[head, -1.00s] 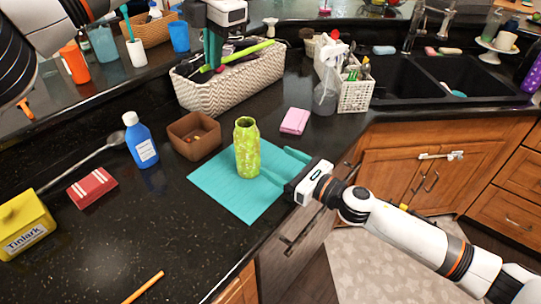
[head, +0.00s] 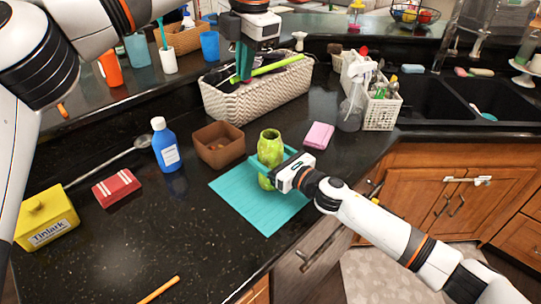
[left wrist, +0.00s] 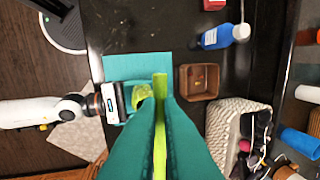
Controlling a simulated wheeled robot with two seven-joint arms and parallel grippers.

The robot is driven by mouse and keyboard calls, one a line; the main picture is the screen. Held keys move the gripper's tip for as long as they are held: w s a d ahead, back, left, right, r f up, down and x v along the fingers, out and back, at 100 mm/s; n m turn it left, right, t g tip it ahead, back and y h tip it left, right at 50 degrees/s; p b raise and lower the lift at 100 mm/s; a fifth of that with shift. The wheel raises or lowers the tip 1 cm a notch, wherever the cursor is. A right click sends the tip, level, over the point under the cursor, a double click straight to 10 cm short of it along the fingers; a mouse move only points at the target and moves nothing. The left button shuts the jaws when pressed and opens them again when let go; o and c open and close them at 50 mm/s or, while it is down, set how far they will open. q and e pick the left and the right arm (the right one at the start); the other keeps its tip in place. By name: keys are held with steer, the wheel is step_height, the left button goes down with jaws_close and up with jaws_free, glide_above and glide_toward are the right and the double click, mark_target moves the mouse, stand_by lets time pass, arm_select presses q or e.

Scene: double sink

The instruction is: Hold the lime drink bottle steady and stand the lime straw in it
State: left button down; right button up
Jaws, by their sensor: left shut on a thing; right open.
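The lime drink bottle (head: 270,147) stands upright on a teal mat (head: 240,200). My right gripper (head: 272,168) is open, with its teal fingers around the lower half of the bottle. Whether they touch it I cannot tell. My left gripper (head: 244,68) is shut on the lime straw (head: 284,67), above the woven basket. The straw is tilted, nearly level in the head view. In the left wrist view the straw (left wrist: 160,110) runs between the teal fingers, and the bottle (left wrist: 142,93) shows just left of it, partly hidden by a finger.
A white woven basket (head: 255,106) with items stands behind the bottle. A brown box (head: 218,146), a blue bottle (head: 165,146) and a pink sponge (head: 319,135) lie around the mat. A yellow tin (head: 46,218) is at left. The front counter is mostly clear.

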steer(key=c, duration=1.1)
arm_select(q)
step_height(320, 180, down, 13)
stand_by(0.9)
steer(key=c, duration=1.5)
jaws_free()
steer(key=shift+r, duration=0.1)
steer(key=r, duration=0.4)
steer(key=s+d+r, duration=0.1)
steer(key=r, duration=0.6)
steer(key=shift+s+d+r, duration=0.25)
steer(key=shift+s+r, duration=0.05)
steer(key=shift+s, duration=0.1)
